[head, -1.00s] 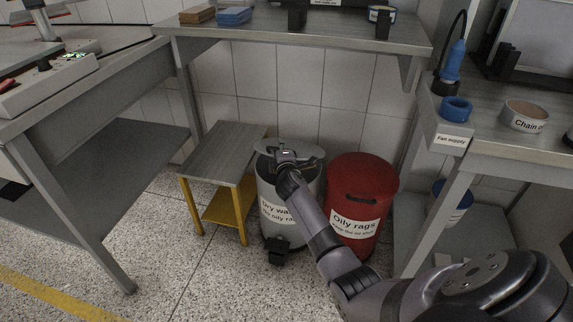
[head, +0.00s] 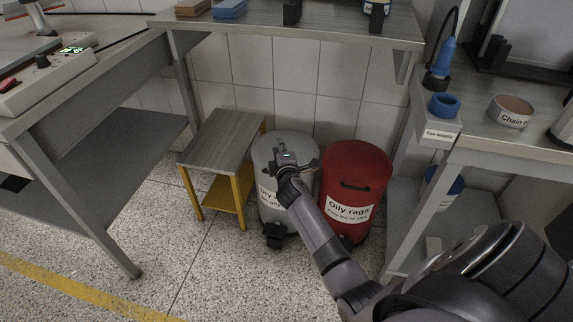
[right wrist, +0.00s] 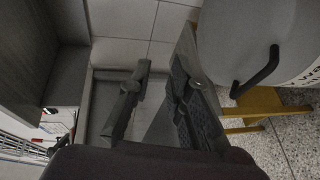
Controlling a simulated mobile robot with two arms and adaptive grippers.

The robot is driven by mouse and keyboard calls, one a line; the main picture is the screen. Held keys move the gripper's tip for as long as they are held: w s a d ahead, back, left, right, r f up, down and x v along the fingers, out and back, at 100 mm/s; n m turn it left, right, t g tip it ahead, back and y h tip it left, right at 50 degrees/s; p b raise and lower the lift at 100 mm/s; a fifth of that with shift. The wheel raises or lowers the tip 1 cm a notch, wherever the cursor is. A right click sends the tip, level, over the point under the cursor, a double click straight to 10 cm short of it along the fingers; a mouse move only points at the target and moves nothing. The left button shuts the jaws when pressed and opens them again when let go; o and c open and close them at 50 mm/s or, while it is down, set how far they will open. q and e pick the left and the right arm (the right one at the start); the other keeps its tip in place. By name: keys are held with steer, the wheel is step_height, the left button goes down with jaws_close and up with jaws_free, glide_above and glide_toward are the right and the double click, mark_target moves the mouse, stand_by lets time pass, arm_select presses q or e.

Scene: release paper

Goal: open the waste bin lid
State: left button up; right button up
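The grey waste bin (head: 268,207), with a partly hidden "Dry waste" label and a black pedal at its foot, stands on the floor. Its lid (head: 268,148) looks down and shut. The lid also shows in the right wrist view (right wrist: 235,40), with a black bar handle (right wrist: 260,72) at its edge. My right gripper (head: 284,154) is in front of the lid in the head view and hides part of it. In the right wrist view its fingers (right wrist: 158,100) are apart with nothing between them, beside the lid. My left gripper is not in view.
A red "Oily rags" bin (head: 352,180) stands close on the right. A low stool with yellow legs (head: 222,143) is close on the left. A grey shelf table (head: 290,33) overhangs behind. The speckled floor (head: 225,270) in front is clear.

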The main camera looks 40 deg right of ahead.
steer(key=p+v, duration=0.4)
steer(key=v, duration=0.7)
steer(key=shift+s+r, duration=0.3)
steer(key=shift+r, duration=0.05)
stand_by(0.4)
steer(key=shift+a, duration=0.1)
stand_by(0.5)
